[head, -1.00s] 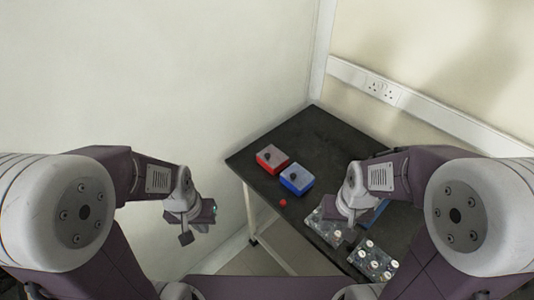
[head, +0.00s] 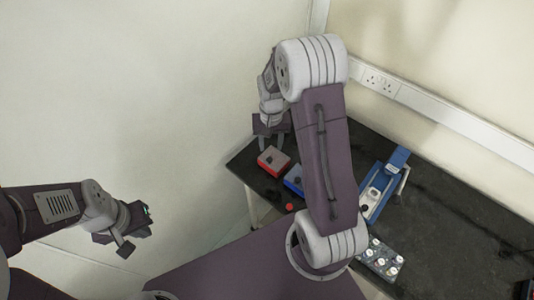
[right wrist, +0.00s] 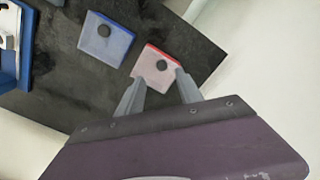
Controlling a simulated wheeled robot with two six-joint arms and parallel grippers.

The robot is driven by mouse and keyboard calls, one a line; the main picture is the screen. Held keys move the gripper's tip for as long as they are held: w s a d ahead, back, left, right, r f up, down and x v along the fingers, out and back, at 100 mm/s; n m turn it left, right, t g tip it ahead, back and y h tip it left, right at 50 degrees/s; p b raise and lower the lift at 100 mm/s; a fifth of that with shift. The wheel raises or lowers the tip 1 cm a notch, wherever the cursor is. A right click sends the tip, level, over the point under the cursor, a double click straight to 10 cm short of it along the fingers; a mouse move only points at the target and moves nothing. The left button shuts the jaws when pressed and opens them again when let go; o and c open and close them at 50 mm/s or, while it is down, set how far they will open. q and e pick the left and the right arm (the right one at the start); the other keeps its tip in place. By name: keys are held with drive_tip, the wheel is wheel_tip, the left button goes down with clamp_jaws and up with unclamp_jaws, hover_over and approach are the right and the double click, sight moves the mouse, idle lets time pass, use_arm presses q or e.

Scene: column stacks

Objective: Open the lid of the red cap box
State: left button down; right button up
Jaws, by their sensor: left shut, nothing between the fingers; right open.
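The red cap box (head: 275,161) stands on the black table with its greyish lid down and a dark round knob on top. In the right wrist view the red box (right wrist: 157,67) lies just beyond my right fingertips. My right gripper (head: 273,147) is open over the box's far left side, fingers pointing down. Its two fingers (right wrist: 160,78) show apart with nothing between them; whether they touch the box I cannot tell. My left gripper (head: 124,243) is shut and empty, off to the left, away from the table.
A blue box (head: 292,179) with a similar knob stands beside the red one, partly behind my right arm. A blue device (head: 385,185) and a tray of white-capped vials (head: 382,259) are to the right.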

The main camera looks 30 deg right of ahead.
sight(269, 159)
drive_tip(key=f, duration=0.7)
drive_tip(key=shift+w+a, duration=0.1)
drive_tip(key=shift+w, duration=0.25)
drive_tip(key=shift+s+f, duration=0.1)
drive_tip(key=shift+f, duration=0.45)
clamp_jaws()
idle(0.3)
